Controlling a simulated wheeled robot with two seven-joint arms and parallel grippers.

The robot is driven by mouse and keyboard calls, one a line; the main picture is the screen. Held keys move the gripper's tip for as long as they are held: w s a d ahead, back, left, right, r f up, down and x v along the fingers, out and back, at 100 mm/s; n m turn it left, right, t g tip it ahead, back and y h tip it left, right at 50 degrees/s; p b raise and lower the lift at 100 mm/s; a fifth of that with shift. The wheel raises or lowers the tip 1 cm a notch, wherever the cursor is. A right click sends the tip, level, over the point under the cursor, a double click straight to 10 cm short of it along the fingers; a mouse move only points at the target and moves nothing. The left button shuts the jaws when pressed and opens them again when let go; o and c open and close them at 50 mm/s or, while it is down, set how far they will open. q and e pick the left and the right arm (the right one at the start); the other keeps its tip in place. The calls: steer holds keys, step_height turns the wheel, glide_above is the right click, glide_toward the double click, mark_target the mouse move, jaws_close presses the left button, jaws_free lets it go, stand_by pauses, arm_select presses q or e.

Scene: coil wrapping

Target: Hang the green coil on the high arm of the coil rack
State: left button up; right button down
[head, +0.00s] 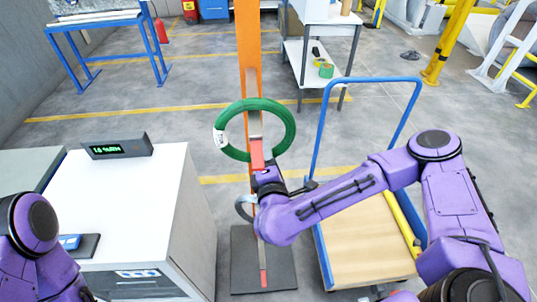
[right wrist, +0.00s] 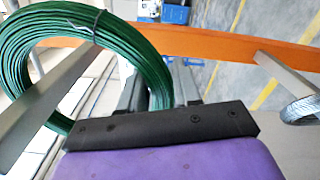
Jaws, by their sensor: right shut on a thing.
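The green coil (head: 287,138) is a ring with a white tag, upright in front of the rack's orange post (head: 249,50). The high arm (head: 254,126), grey with a red tip, shows through the ring, and its tip overlaps the ring's lower edge. In the right wrist view the bar (right wrist: 45,107) passes in front of the coil (right wrist: 55,22) on one side and behind it on the other, so the coil is around it. Whether it rests on the arm I cannot tell. My right gripper (head: 261,166) is shut on the coil's lower part; its fingers (right wrist: 160,88) partly hide it. My left gripper is not in view.
A grey coil (head: 241,208) hangs lower on the rack, and also shows in the right wrist view (right wrist: 302,109). The rack stands on a dark base plate (head: 282,276). A white cabinet (head: 130,195) is at left, a blue-handled cart (head: 350,245) at right.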

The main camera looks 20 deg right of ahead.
steer(key=c, duration=0.7)
jaws_free()
steer(key=shift+s+f, duration=0.1)
steer(key=shift+s, duration=0.05)
steer(key=shift+s+a+b, duration=0.15)
steer(key=shift+s+b, duration=0.2)
steer(key=v, duration=0.9)
steer(key=shift+s+a, duration=0.1)
steer(key=shift+s, duration=0.2)
